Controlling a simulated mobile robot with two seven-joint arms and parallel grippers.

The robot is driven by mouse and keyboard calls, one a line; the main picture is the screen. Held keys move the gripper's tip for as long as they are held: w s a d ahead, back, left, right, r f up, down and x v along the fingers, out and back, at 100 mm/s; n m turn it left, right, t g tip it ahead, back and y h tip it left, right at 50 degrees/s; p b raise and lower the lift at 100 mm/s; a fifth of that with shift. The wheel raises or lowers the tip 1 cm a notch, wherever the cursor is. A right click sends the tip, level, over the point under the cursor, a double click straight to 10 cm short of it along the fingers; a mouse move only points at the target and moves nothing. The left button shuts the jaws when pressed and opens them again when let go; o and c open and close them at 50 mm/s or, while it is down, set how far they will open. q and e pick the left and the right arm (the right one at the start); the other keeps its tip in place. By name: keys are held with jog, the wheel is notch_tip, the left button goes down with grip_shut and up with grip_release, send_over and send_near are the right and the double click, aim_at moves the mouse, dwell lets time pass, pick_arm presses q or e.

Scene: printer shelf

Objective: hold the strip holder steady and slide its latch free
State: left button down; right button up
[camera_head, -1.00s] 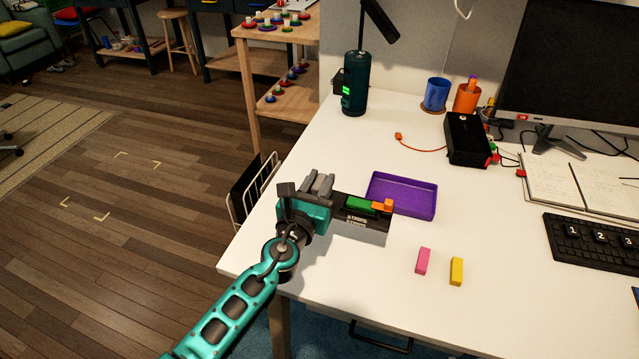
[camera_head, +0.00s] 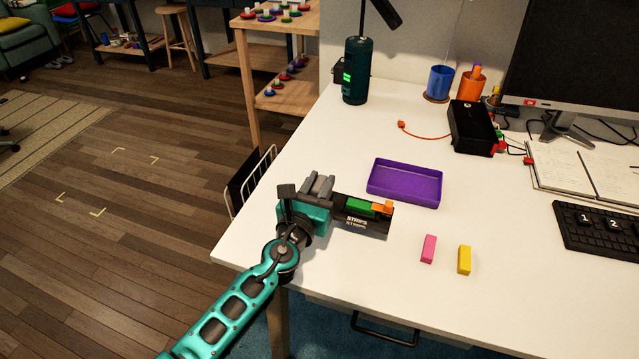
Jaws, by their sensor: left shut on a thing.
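The strip holder (camera_head: 376,225) is a black box with white "STRIPS" lettering on its front face. A green piece (camera_head: 360,206) lies along its top, and an orange piece, seemingly the latch (camera_head: 386,208), sits at its right end against the green. My left gripper (camera_head: 318,190) is shut on the holder's left end, its fingers hiding that end. The holder is near the desk's left edge; I cannot tell whether it touches the desk. My right gripper is out of view.
An empty purple tray (camera_head: 405,193) lies just behind the holder. A pink block (camera_head: 428,249) and a yellow block (camera_head: 464,260) stand to the right on the white desk (camera_head: 520,290). A black box (camera_head: 471,128), notebook (camera_head: 570,175) and keyboard (camera_head: 598,228) are farther right.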

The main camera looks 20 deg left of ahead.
pick_arm(q)
jog(key=shift+f+b, duration=0.4)
jog(key=shift+f, duration=0.15)
jog(key=shift+f+b, duration=0.6)
jog(key=shift+f, duration=0.05)
jog(key=shift+f+b, duration=0.6)
jog(key=shift+r, duration=0.15)
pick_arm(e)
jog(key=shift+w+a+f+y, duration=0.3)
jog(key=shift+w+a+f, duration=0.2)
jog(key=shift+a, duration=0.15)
pick_arm(q)
jog(key=shift+f, duration=0.25)
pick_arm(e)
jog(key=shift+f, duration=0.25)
pick_arm(q)
jog(key=shift+f, duration=0.1)
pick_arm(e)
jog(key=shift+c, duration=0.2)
